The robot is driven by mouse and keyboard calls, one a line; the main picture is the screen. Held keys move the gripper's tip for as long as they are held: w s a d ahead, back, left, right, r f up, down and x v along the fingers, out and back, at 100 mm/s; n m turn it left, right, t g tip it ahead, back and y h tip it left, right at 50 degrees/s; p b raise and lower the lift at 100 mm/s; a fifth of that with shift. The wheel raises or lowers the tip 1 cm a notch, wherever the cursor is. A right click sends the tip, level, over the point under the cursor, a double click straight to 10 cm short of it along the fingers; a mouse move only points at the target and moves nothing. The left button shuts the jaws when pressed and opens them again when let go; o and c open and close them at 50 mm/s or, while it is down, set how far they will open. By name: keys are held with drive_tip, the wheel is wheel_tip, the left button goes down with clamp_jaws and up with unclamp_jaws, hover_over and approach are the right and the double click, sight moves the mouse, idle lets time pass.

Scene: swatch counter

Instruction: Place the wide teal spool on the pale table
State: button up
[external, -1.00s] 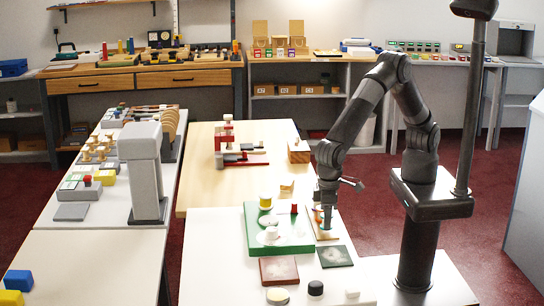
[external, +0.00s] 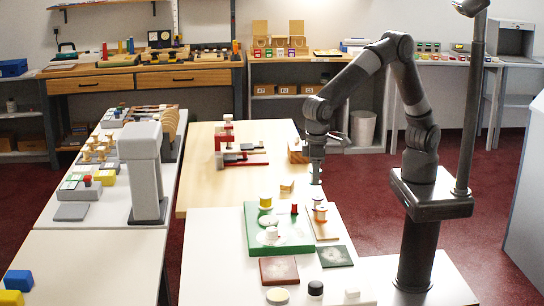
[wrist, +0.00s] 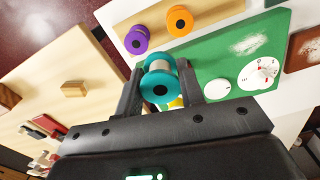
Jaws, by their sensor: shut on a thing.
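The wide teal spool (wrist: 160,84) has a dark hub and sits between the fingers of my gripper (wrist: 162,71) in the wrist view. My gripper is shut on it. In the external view my gripper (external: 316,178) is raised in the air, above the wooden board and near the front right of the pale wood table (external: 195,185). The spool is too small there to make out clearly. The pale wood table also shows in the wrist view (wrist: 65,60), to the left of the spool.
An orange spool (wrist: 180,20) and a purple spool (wrist: 137,40) stand on a wooden board (wrist: 215,10). A green board (external: 290,246) lies on the white table (external: 215,260). A wood block (wrist: 73,88) and a red-grey device (external: 228,150) stand on the pale wood table, with bare room between.

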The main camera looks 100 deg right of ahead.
drive_tip(key=w+d+f, duration=0.2)
drive_tip(key=w+d, duration=0.4)
drive_tip(key=d, duration=0.7)
drive_tip(key=w+d+f, duration=0.2)
drive_tip(key=w+d, duration=0.4)
drive_tip(key=d, duration=0.7)
drive_tip(key=w+d+f, duration=0.2)
drive_tip(key=w+d, duration=0.4)
drive_tip(key=d, duration=0.7)
hover_over(237, 195)
drive_tip(key=f, duration=0.6)
drive_tip(key=shift+s+d+f, duration=0.1)
drive_tip(key=shift+d+f, duration=0.15)
drive_tip(key=shift+f, duration=2.05)
drive_tip(key=o, duration=1)
drive_tip(key=shift+f, duration=0.15)
drive_tip(key=shift+c, duration=0.2)
